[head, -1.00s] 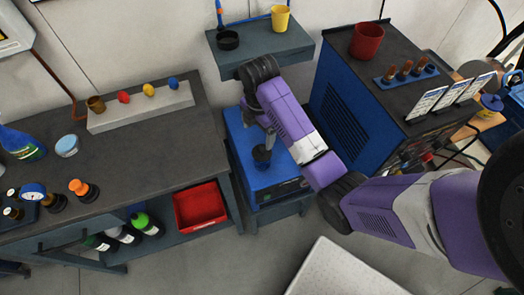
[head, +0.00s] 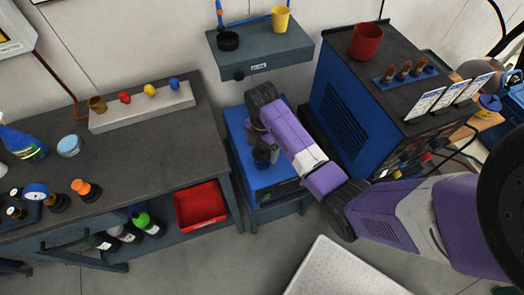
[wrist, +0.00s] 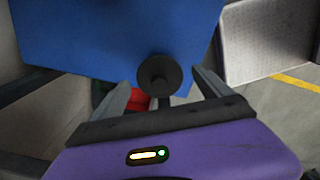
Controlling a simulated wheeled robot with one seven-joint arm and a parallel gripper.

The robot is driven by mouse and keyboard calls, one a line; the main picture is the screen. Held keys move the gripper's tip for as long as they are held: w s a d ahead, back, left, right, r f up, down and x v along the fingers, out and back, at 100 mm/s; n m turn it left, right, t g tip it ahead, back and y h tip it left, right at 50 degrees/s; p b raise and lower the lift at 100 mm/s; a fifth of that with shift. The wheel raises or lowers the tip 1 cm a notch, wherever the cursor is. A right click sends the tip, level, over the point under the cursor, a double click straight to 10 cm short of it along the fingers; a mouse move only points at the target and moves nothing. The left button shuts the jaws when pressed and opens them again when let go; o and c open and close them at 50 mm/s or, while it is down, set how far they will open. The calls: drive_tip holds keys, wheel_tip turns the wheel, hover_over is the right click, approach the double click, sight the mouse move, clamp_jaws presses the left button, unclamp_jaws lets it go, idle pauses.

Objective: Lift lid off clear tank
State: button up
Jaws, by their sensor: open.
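A blue box-shaped unit (head: 240,140) stands on a low stand between the workbench and the larger blue cabinet. A dark round knob-like piece (head: 262,157) sits on its top; in the wrist view it shows as a black disc (wrist: 159,75) over the blue surface (wrist: 85,35). I cannot make out clear tank walls or tell where a lid's edge runs. My gripper (wrist: 161,84) is open, with one finger on each side of the black piece and visible gaps. In the head view my gripper (head: 262,143) is just above the knob and partly hides the unit's top.
A grey shelf (head: 285,48) with a black bowl and yellow cup hangs behind. The blue cabinet (head: 340,110) is close on the right. The workbench (head: 150,150) is on the left, with a red bin (head: 200,205) below. A pale perforated surface (head: 345,270) lies in front.

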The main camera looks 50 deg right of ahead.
drive_tip(key=c, duration=1.4)
drive_tip(key=shift+c, duration=0.2)
drive_tip(key=shift+r, duration=0.15)
